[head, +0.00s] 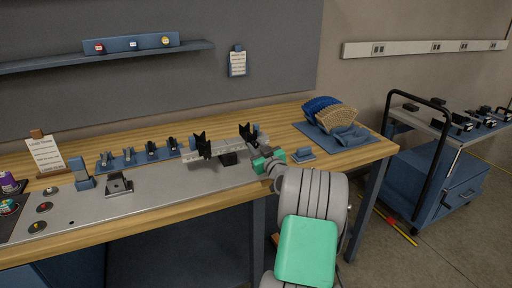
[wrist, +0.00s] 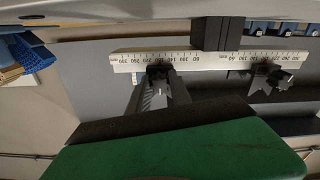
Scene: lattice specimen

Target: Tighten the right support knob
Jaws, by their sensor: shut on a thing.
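The white scaled rail (head: 221,146) lies along the back of the grey bench plate; its scale shows in the wrist view (wrist: 190,58). It carries a black left support (head: 202,147) and a black right support (head: 247,133), both with V-shaped tops. My gripper (head: 266,163) is at the front of the rail's right end, close by the right support. It is shut on the right support knob, which my gripper hides in the head view. In the wrist view the right support (wrist: 160,78) stands just beyond my green gripper body, and the left support (wrist: 266,78) is farther right.
Blue and tan lattice specimens (head: 330,112) lie on a blue mat right of the rail. A small blue block (head: 302,155) sits near the bench's front edge. Several dark fixtures (head: 152,150) stand left of the rail. A cart (head: 430,155) stands at the right.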

